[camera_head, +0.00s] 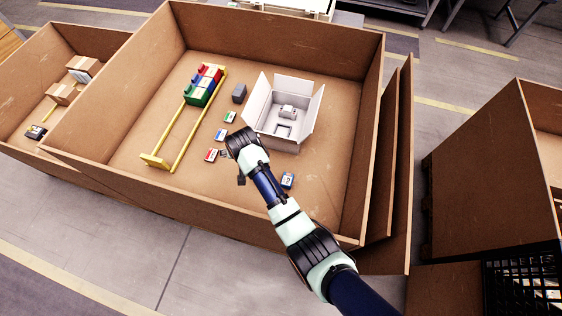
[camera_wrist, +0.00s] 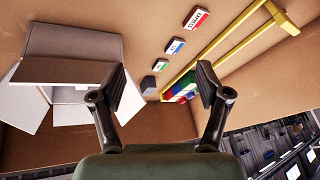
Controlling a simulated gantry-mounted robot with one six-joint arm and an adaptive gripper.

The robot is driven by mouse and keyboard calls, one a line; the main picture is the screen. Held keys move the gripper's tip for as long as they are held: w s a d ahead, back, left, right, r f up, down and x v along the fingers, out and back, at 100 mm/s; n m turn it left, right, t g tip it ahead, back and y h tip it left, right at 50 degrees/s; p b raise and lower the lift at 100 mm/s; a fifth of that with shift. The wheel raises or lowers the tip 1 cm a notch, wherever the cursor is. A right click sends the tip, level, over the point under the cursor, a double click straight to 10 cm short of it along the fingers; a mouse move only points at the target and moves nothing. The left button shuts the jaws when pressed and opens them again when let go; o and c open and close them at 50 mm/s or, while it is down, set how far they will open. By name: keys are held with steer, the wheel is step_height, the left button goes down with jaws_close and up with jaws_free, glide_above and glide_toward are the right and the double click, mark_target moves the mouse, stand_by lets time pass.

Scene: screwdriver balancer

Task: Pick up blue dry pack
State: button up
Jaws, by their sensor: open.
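A small pack with blue and white faces (camera_head: 220,134) lies on the floor of the large cardboard box, between a green-and-white pack (camera_head: 229,117) and a red-and-white pack (camera_head: 211,155). In the wrist view the blue pack (camera_wrist: 175,46) lies in the same row, beyond my fingertips.
An open white carton (camera_head: 296,142) with grey contents stands to the right of the packs. A grey cube (camera_head: 239,93) sits behind them. A yellow rack (camera_head: 178,130) with coloured blocks lies left. High cardboard walls (camera_head: 368,130) surround the area.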

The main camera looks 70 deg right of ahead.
steer(key=s+d+f+m+g+y, duration=0.1)
steer(key=s+d+f+m+g, duration=0.1)
steer(key=s+d+f, duration=0.35)
steer(key=m+g+y, duration=0.2)
steer(key=m, duration=0.1)
glide_above(287, 179)
steer(key=f, duration=0.7)
steer(key=shift+s+f, duration=0.15)
steer(key=shift+s, duration=0.05)
step_height(287, 179, down, 8)
steer(key=b, duration=0.5)
steer(key=shift+w, duration=0.15)
steer(key=c, duration=1.2)
